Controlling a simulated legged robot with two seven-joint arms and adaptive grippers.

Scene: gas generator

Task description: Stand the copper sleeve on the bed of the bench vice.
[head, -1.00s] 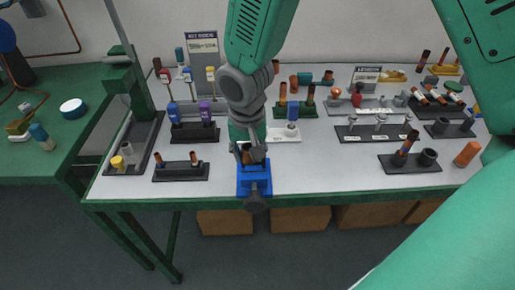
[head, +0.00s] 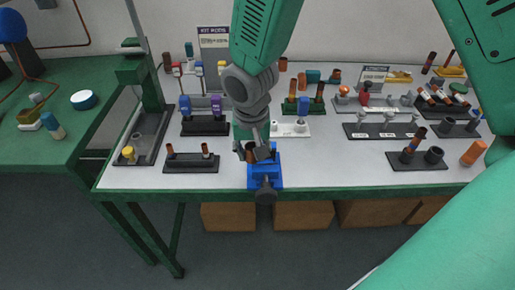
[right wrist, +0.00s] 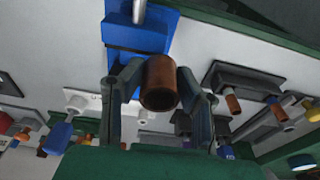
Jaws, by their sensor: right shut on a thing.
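The blue bench vice (head: 265,180) stands at the front edge of the grey table in the head view. It also shows at the top of the right wrist view (right wrist: 138,36). My right gripper (head: 256,153) comes down from above at the vice's rear left. It is shut on the copper sleeve (right wrist: 160,82), a short brown hollow tube held between its two fingers. In the head view the sleeve (head: 250,151) is partly covered by the fingers. The gripper hides part of the vice bed, and I cannot tell whether the sleeve touches it. My left gripper is not in view.
A black rack with two small copper pieces (head: 191,166) stands left of the vice. A white block (head: 290,131) is behind it. A dark holder (head: 417,163) and an orange cylinder (head: 474,152) stand to the right. Table between vice and dark holder is clear.

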